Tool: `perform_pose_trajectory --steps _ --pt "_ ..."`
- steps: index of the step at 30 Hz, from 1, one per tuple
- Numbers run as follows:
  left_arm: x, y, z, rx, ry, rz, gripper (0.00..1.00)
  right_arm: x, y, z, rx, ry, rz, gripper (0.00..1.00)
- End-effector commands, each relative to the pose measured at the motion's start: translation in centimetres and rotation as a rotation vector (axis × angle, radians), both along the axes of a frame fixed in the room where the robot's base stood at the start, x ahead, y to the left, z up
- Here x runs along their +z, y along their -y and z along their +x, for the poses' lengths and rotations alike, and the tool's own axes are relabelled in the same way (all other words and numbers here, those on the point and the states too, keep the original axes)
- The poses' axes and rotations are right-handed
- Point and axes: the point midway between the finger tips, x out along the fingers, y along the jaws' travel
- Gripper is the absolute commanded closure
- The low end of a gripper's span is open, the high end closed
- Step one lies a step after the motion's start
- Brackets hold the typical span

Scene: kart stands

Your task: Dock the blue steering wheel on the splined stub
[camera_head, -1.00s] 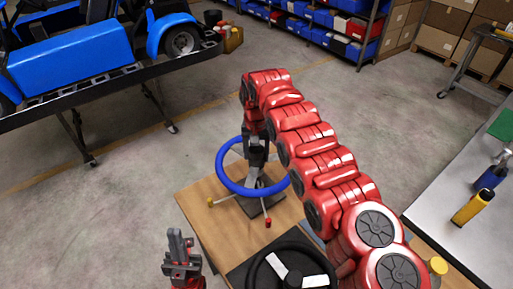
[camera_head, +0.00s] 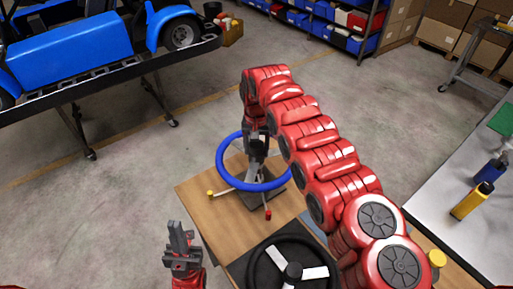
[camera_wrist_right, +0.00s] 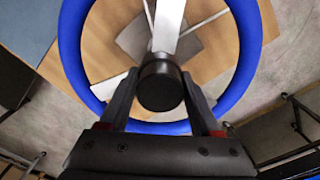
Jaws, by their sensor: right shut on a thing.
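The blue steering wheel (camera_head: 222,167) is at the near end of my right arm's reach, above a wooden table. My right gripper (camera_head: 257,148) is shut on the wheel's dark round hub, as the right wrist view shows, with the hub (camera_wrist_right: 160,86) between its fingers and the blue rim (camera_wrist_right: 246,50) around them. A grey plate (camera_head: 265,199) lies on the table under the wheel. The splined stub is hidden, and I cannot tell whether the wheel touches it. My left gripper (camera_head: 180,232) is apart from the wheel, at the table's left edge; its opening is unclear.
The wooden table (camera_head: 215,222) also carries a black steering wheel (camera_head: 318,252) at the front. A yellow knob (camera_head: 210,194) and a red knob (camera_head: 268,215) stick out beside the blue wheel. A grey bench (camera_head: 450,228) with bottles stands right. A blue kart (camera_head: 70,55) stands back left.

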Motion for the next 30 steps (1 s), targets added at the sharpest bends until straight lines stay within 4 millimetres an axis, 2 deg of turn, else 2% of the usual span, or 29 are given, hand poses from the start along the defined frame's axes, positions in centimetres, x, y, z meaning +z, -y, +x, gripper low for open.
perform_pose_trajectory --steps 30 --pt "-0.54 0.00 0.00 0.000 0.000 0.000 1.00 -0.01 0.02 0.05 -0.001 0.001 0.001 1.00"
